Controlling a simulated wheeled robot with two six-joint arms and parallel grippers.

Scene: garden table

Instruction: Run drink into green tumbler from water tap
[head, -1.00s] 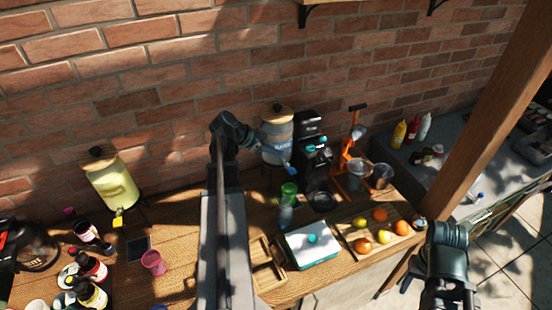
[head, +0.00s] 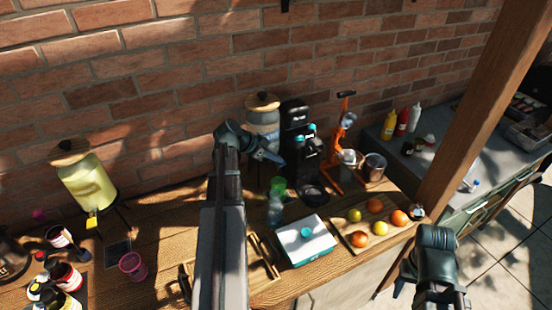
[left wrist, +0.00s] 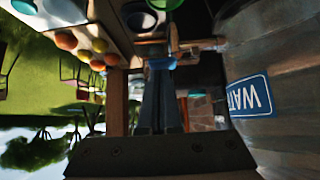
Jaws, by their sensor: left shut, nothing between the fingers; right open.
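The water dispenser (head: 262,122), clear with a wooden lid, stands against the brick wall; its WATER label (left wrist: 248,97) shows in the left wrist view. My left gripper (head: 281,160) is shut and empty, at the dispenser's front and over its tap in the head view. In the left wrist view the blue tap (left wrist: 160,63) shows at the fingertips; whether they touch is unclear. The green tumbler (head: 278,184) stands upright below the tap; its rim also shows in the left wrist view (left wrist: 166,4). My right gripper (head: 402,284) is open, low at the right, partly hidden.
A clear bottle (head: 274,211) stands just in front of the tumbler. A black coffee machine (head: 298,140) and an orange juicer (head: 337,150) stand to the right. A white-topped box (head: 305,240) and fruit board (head: 352,238) lie in front. A yellow dispenser (head: 88,188) stands left.

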